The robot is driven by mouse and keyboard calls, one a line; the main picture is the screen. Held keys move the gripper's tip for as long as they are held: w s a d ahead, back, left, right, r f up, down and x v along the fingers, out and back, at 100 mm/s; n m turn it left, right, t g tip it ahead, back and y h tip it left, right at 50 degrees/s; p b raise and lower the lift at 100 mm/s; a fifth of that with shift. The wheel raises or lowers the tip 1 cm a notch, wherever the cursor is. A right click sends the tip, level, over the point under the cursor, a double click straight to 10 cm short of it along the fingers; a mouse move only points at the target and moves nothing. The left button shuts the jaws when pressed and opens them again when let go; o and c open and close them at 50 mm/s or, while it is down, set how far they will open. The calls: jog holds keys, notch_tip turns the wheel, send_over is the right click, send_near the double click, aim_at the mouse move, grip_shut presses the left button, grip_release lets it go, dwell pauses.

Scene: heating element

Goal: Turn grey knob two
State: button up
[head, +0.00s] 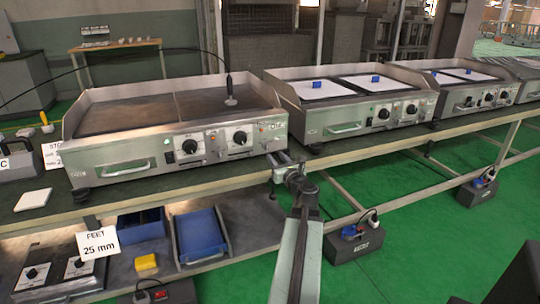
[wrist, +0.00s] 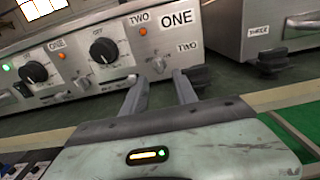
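The nearest griddle (head: 120,168) has two black dials on its steel front. In the wrist view, the right black dial (wrist: 103,50) has a TWO label at its upper right. Another small grey knob (wrist: 82,83) is further left, under the ONE side. My gripper (wrist: 161,82) is open and empty, its fingers pointing at the panel, with the right grey knob just beyond the gap. Contact is not visible. In the head view my gripper (head: 284,159) is at the griddle's right front corner.
A second griddle (head: 345,118) stands to the right, with a black foot (wrist: 272,62) near my gripper in the wrist view. The bench edge (wrist: 250,100) runs below my fingers. Blue trays (head: 200,236) are on the lower shelf.

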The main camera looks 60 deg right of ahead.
aim_at(268, 147)
jog(key=x, duration=0.7)
jog(key=shift+w+d, duration=0.15)
jog(key=shift+w, duration=0.05)
grip_shut()
